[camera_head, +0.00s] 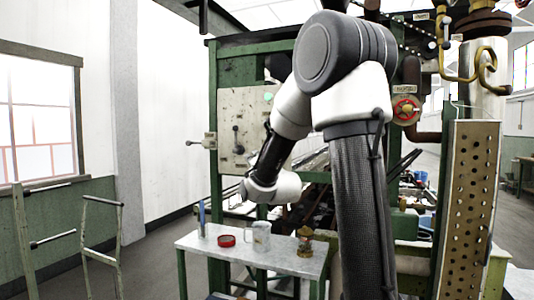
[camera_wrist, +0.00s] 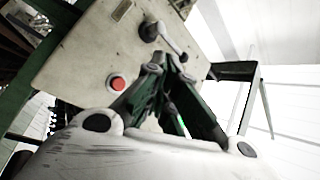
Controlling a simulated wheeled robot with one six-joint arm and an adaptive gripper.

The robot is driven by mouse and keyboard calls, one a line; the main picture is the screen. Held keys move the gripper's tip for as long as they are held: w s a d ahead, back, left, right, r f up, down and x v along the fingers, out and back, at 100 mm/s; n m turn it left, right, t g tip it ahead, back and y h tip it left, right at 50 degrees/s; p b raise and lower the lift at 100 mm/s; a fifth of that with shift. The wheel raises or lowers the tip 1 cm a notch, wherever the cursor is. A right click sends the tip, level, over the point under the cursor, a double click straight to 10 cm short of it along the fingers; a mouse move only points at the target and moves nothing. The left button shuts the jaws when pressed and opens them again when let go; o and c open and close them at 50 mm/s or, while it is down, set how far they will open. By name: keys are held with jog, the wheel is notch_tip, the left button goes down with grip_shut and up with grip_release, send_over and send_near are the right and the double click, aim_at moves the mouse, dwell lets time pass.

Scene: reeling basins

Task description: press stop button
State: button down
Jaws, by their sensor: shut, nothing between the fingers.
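The red button (camera_wrist: 118,84), round in a pale collar, sits on the cream control panel (camera_wrist: 85,60) in the wrist view. I take it to be the stop button. My gripper (camera_wrist: 165,64) shows in the wrist view with its dark fingers drawn together and nothing between them. Its tips lie to the right of the button in the picture, apart from it; their distance from the panel is hard to tell. In the head view the panel (camera_head: 242,113) hangs on a green frame, partly behind my arm. I cannot make out the red button or my fingertips there.
A lever (camera_wrist: 172,40) with a dark hub juts from the panel close to my fingertips. A small table (camera_head: 270,262) below holds a mug (camera_head: 261,236), a red tin (camera_head: 226,240) and a lantern (camera_head: 305,242). A red valve wheel (camera_head: 405,110) is at right.

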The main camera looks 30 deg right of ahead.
jog(key=w+d, duration=0.4)
jog(key=d, duration=0.1)
jog(key=shift+w+d, duration=0.25)
jog(key=shift+d, duration=0.15)
jog(key=shift+d, duration=0.1)
dwell(1.2)
jog(key=shift+w+d, duration=0.25)
jog(key=shift+w+d, duration=0.25)
jog(key=shift+d, duration=0.1)
dwell(0.7)
jog(key=shift+s+a, duration=0.1)
jog(key=shift+a, duration=0.05)
jog(key=shift+s+a, duration=0.45)
jog(key=shift+a, duration=0.1)
jog(key=shift+a, duration=0.1)
jog(key=s+a, duration=0.1)
jog(key=a, duration=0.1)
jog(key=s+a, duration=0.1)
jog(key=s, duration=0.1)
jog(key=shift+a, duration=0.35)
